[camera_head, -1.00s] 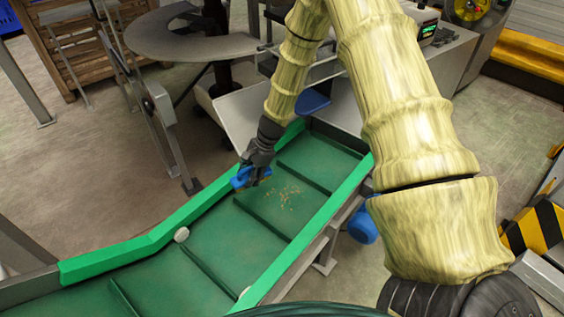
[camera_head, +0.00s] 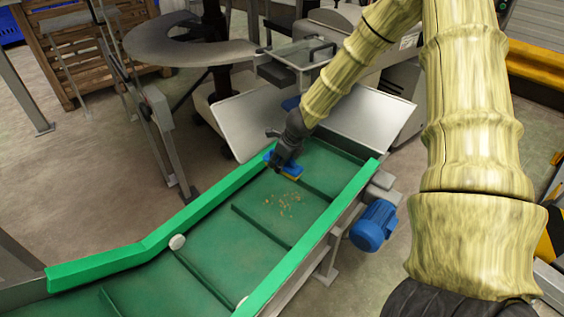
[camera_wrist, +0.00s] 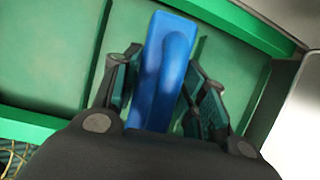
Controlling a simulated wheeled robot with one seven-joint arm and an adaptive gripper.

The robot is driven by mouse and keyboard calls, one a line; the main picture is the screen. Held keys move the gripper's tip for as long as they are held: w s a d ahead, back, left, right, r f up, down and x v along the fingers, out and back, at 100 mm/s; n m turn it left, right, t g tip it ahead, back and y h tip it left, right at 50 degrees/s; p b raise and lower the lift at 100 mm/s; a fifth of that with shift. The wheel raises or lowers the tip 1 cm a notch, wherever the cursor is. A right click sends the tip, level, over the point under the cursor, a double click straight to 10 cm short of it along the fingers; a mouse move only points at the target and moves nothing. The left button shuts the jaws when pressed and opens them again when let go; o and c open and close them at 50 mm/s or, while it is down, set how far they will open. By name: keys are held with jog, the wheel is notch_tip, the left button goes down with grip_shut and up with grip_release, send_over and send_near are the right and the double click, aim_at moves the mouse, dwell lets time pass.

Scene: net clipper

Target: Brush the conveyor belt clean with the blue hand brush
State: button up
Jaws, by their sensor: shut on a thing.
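The green conveyor belt (camera_head: 245,245) slopes across the head view, with raised cross-bars and bright green side rails. A patch of small yellowish-brown crumbs (camera_head: 287,203) lies on its upper part. My gripper (camera_head: 283,158) is at the far left side of the belt's upper end, shut on the blue hand brush (camera_head: 287,167). The brush's yellowish bristle edge faces down, just beyond the crumbs; I cannot tell whether it touches the belt. In the wrist view the blue handle (camera_wrist: 163,75) lies between my two fingers. The bristles are hidden there.
The green side rails (camera_head: 300,270) border the belt. A metal chute plate (camera_head: 365,122) stands at its upper end. A blue motor (camera_head: 374,226) sits outside the right rail.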

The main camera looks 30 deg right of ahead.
jog(key=shift+d+f+m, duration=0.1)
jog(key=shift+d+m, duration=0.05)
jog(key=shift+m, duration=0.15)
notch_tip(320, 180, down, 15)
jog(key=b, duration=1.3)
jog(key=shift+b, duration=0.3)
